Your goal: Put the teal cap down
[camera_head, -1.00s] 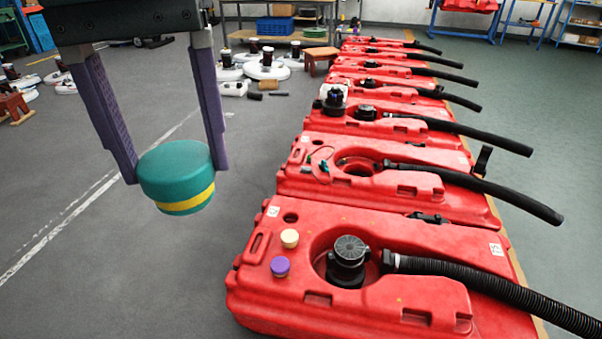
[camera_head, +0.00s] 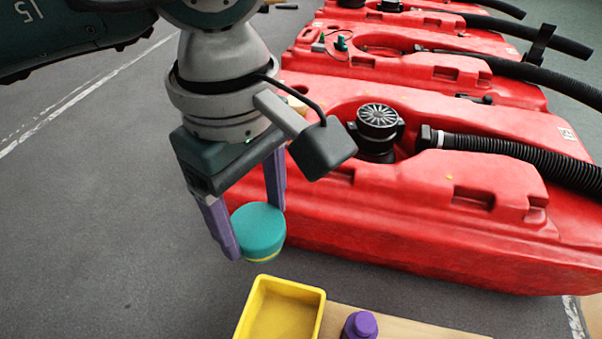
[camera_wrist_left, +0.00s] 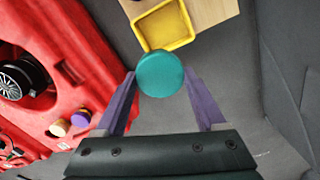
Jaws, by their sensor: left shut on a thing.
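The teal cap (camera_head: 259,231) is a short round cylinder with a yellow band low on its side. My left gripper (camera_head: 255,228) is shut on it, one purple finger on each side, and holds it in the air. In the left wrist view the cap (camera_wrist_left: 160,74) sits between the tips of the purple fingers (camera_wrist_left: 162,84). Its top shows there and the band is hidden. My right gripper is not in view.
A yellow tray (camera_head: 262,283) sits on a wooden surface (camera_head: 405,330), beside a purple object (camera_head: 361,325). The wrist view shows the tray (camera_wrist_left: 166,24) empty. Red tanks (camera_head: 420,215) with black hoses (camera_head: 500,155) stand right. Cream (camera_wrist_left: 58,127) and purple (camera_wrist_left: 81,118) caps lie on the nearest tank.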

